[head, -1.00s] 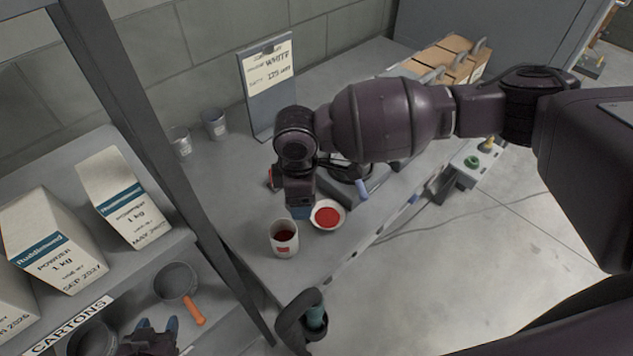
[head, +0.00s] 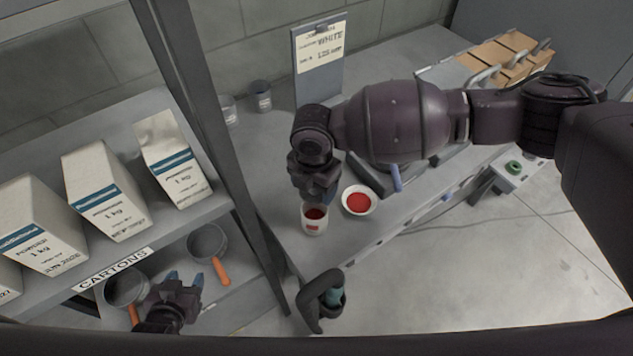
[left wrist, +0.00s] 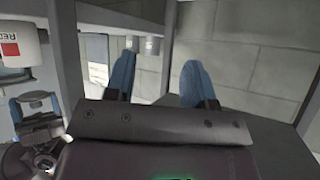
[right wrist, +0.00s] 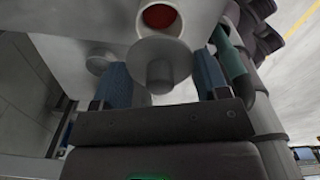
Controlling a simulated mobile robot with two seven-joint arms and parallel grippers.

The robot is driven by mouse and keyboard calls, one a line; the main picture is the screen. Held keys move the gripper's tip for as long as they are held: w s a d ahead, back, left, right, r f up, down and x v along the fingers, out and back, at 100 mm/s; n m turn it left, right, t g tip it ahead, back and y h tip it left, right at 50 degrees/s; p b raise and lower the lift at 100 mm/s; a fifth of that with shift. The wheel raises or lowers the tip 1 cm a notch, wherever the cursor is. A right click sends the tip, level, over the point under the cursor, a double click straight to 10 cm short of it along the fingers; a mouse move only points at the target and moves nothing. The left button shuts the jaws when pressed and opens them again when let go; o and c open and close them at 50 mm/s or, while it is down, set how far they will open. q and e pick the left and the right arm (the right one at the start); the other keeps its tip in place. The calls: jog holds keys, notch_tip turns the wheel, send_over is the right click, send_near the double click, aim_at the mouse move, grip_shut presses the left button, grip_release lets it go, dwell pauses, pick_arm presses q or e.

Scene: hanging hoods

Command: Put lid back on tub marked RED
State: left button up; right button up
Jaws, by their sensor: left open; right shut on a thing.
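A dark upright post (head: 215,115) separates shelf and counter. Cartons (head: 103,190) and orange-handled pans (head: 207,243) fill the shelves. Grey cups (head: 261,96) and a sign (head: 320,60) stand behind.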

jog(key=shift+f+b, duration=1.1)
jog(key=shift+f, duration=0.25)
jog(key=shift+f+b, duration=0.7)
jog(key=shift+b, duration=0.05)
pick_arm(q)
jog(key=shift+w+d+f+b, duration=0.1)
jog(key=shift+w+f+b, duration=0.2)
jog(key=shift+f, duration=0.35)
jog(key=shift+w+d+f+b, duration=0.15)
jog(key=shift+w+f, duration=0.25)
jog(key=shift+f, duration=0.25)
pick_arm(e)
jog(key=shift+f, duration=1.1)
pick_arm(q)
jog(key=shift+a+r+p, duration=0.15)
jog(key=shift+r+p, duration=0.4)
jog(key=shift+r, duration=0.15)
pick_arm(e)
jog(key=shift+f, duration=0.15)
pick_arm(q)
jog(key=shift+r+p, duration=0.3)
jog(key=shift+p, duration=0.1)
pick_arm(e)
jog(key=o, duration=1)
